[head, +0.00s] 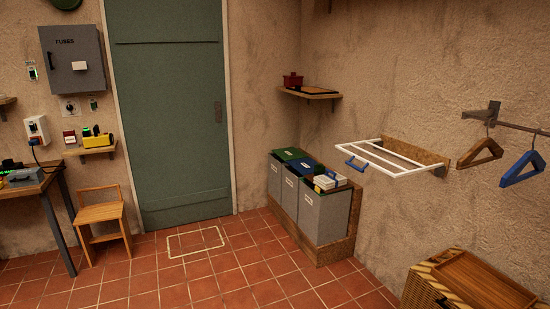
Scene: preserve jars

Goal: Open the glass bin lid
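Three grey bins stand in a row in the right corner, in a low wooden frame (325,257). The farthest bin (274,180) has a green lid (289,154), which looks shut. The middle bin (289,193) has a dark blue lid (300,166), which also looks shut. The nearest bin (323,216) has white and blue boxes (325,182) at its top. The labels are too small to read, so I cannot tell which bin is for glass. Neither of my grippers is in view.
A white rack (398,160) juts from the right wall near the bins. A shelf with a red pot (292,81) hangs above them. The tiled floor (235,265) before the bins is clear.

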